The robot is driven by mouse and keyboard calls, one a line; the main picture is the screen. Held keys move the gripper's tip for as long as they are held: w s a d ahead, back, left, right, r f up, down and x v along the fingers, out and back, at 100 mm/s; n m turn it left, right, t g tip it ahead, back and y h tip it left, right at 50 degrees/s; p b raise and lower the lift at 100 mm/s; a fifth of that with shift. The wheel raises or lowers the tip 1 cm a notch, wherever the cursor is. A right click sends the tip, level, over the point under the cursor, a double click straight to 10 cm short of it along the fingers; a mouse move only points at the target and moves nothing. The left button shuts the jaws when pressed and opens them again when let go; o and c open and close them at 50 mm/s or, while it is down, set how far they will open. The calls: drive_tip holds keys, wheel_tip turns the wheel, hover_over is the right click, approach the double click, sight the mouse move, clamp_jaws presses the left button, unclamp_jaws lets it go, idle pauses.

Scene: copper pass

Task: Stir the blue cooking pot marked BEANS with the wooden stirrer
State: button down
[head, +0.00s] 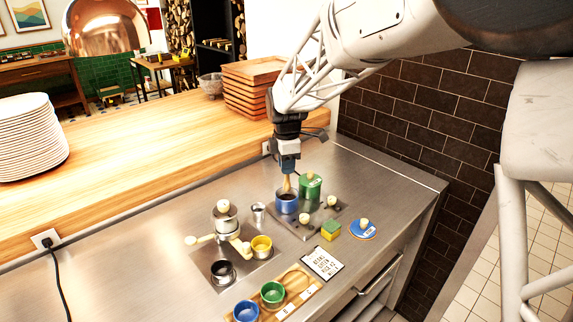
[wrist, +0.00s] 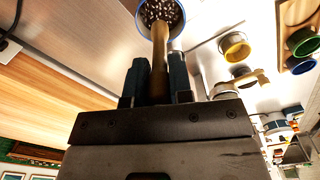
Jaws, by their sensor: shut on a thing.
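The blue cooking pot (head: 287,206) stands open on a steel plate on the counter, beside a lidded green pot (head: 310,187). I cannot read a BEANS mark on it. In the wrist view the blue-rimmed pot (wrist: 181,24) is partly cut off at the top edge and holds dark, speckled contents. My gripper (head: 287,170) is above the blue pot, pointing down. It is shut on the wooden stirrer (head: 287,185), which also shows between the fingers in the wrist view (wrist: 159,65). The stirrer's lower end is inside the pot, its tip hidden in the contents.
A blue lid (head: 363,230), a green-and-yellow sponge (head: 330,229) and a printed card (head: 322,263) lie right and front. A small steel cup (head: 258,211) and a fixture with a yellow cup (head: 262,247) stand left. A wooden tray (head: 300,298) holds bowls in front.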

idle(0.3)
drive_tip(key=shift+r, duration=1.5)
